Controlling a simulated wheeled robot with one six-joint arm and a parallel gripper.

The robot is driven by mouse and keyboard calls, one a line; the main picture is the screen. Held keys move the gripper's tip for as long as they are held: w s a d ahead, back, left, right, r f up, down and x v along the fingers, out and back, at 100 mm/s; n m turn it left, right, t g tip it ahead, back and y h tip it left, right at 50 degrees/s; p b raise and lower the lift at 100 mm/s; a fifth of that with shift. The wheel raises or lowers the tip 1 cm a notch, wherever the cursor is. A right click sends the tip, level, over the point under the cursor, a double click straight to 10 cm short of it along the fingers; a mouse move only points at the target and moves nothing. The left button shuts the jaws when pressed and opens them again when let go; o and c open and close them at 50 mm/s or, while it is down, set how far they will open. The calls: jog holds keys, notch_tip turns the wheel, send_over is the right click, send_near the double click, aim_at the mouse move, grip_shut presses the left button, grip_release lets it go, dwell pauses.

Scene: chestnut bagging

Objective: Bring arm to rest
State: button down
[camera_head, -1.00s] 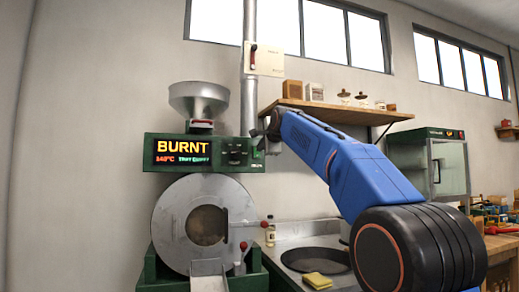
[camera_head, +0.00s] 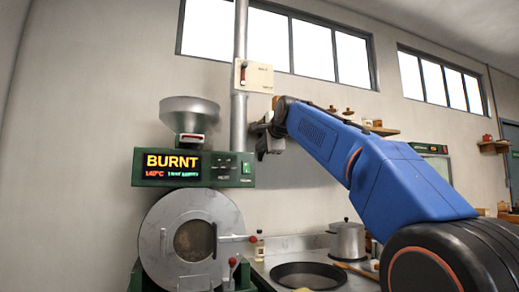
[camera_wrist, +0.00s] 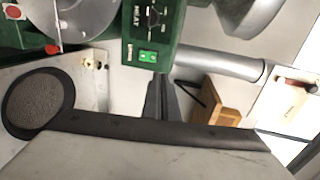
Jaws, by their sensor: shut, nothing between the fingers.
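My blue arm reaches from the lower right towards the upper middle in the head view. My gripper (camera_head: 264,152) is at its end, raised in the air just right of the roaster's control box. It is shut and empty. In the wrist view its dark fingers (camera_wrist: 161,100) lie together below the green control panel. The roaster (camera_head: 190,240) has a round metal drum door, a grey hopper on top and a display reading BURNT and 140°C. The small line beside the temperature is hard to read.
A dark round pan (camera_head: 309,275) sits in the counter below the arm. A lidded metal pot (camera_head: 347,240) and a small bottle (camera_head: 259,245) stand nearby. A vertical metal pipe with a switch box (camera_head: 254,76) rises behind the gripper. A wall shelf is partly hidden by my arm.

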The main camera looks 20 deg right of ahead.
dwell(0.3)
jog(key=s+a+f+n+g, duration=0.1)
jog(key=s+f+n+g, duration=0.2)
jog(key=s+f, duration=1.2)
jog(key=s+a+f+n+g, duration=0.1)
jog(key=s+f+n+g, duration=0.3)
jog(key=f, duration=2.4)
jog(key=s+a+f+n+g, duration=0.1)
jog(key=s+f+n+g, duration=0.3)
jog(key=s+f+n, duration=0.7)
jog(key=s+f, duration=1.1)
jog(key=s, duration=0.4)
jog(key=shift+s+a, duration=0.2)
jog(key=shift+a, duration=0.05)
